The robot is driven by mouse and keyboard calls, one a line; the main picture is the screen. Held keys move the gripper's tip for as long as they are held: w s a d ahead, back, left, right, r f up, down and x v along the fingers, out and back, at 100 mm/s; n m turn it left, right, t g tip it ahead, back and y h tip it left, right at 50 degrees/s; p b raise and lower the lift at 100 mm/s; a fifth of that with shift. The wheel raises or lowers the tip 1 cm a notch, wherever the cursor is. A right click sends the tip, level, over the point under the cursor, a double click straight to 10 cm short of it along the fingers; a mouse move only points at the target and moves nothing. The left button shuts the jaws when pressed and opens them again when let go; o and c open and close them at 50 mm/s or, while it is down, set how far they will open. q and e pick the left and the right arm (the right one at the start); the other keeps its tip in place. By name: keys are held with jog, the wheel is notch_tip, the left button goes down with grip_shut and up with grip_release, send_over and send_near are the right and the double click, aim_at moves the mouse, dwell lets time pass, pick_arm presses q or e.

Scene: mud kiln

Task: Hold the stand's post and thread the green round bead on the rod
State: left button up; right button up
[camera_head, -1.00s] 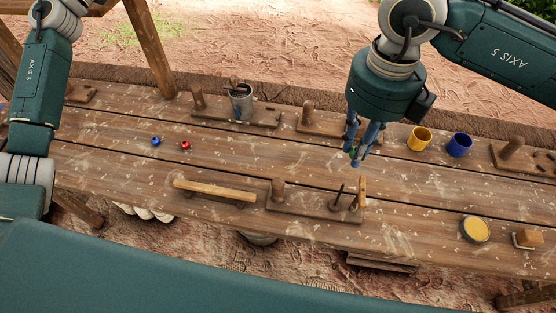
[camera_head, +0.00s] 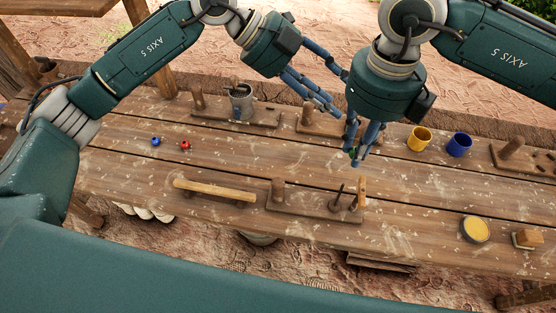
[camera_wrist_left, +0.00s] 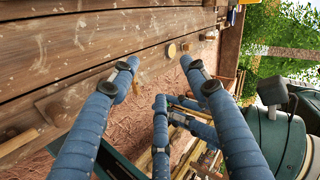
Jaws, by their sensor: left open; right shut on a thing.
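The stand (camera_head: 308,206) is a wooden board near the table's front edge. It bears a thick wooden post (camera_head: 278,189) at its left end, a thin dark rod (camera_head: 338,198) and a pale upright piece (camera_head: 362,188) at its right end. My right gripper (camera_head: 356,157) points down behind the stand's right end, shut on the green bead (camera_head: 352,152), which is mostly hidden by the fingers. My left gripper (camera_head: 341,97) is open and empty, behind the stand and close beside the right gripper. Its spread blue fingers also show in the left wrist view (camera_wrist_left: 158,65).
A pale wooden bar (camera_head: 214,191) lies left of the stand. Blue (camera_head: 155,141) and red (camera_head: 185,145) beads lie farther left. Yellow (camera_head: 419,138) and blue (camera_head: 459,145) cups stand right. A yellow-topped pot (camera_head: 475,230) is at front right. A bucket (camera_head: 241,102) stands at the back.

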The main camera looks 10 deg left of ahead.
pick_arm(q)
jog(key=s+a+f+m+g+y, duration=0.1)
jog(key=s+f+y, duration=0.45)
jog(key=f, duration=0.25)
jog(key=m+y, duration=0.1)
jog(key=y, duration=0.4)
send_near(278, 188)
jog(key=shift+w+f, duration=0.8)
jog(key=shift+f, duration=0.1)
jog(key=shift+a+f, duration=0.25)
notch_tip(278, 188, down, 12)
jog(key=shift+r, duration=0.15)
grip_shut()
pick_arm(e)
notch_tip(278, 188, down, 6)
jog(key=shift+w+r, duration=0.1)
